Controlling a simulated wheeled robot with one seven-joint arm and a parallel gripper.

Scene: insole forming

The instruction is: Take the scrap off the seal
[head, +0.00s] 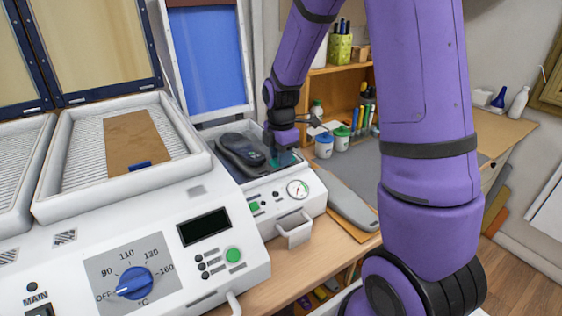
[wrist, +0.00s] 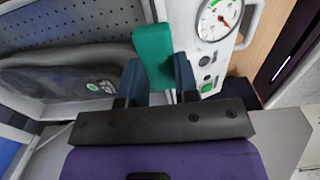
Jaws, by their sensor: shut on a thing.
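A teal scrap (wrist: 153,52) is held upright between the two fingers of my gripper (wrist: 158,84). In the head view my gripper (head: 274,153) points down at the right front part of the small press bed, and a bit of teal shows at its tips. The pale rim (wrist: 158,12) of the bed runs just behind the scrap in the wrist view. I cannot tell whether the scrap still touches the rim or the seal. A dark shoe-shaped form (head: 240,150) lies in the bed, left of my gripper; it also shows in the wrist view (wrist: 60,82).
A blue-sheeted lid frame (head: 208,60) stands open behind the bed. A pressure gauge (head: 298,188) and a handle (head: 294,230) are on the front. The larger heater (head: 140,240), with a brown sheet (head: 138,142), stands left.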

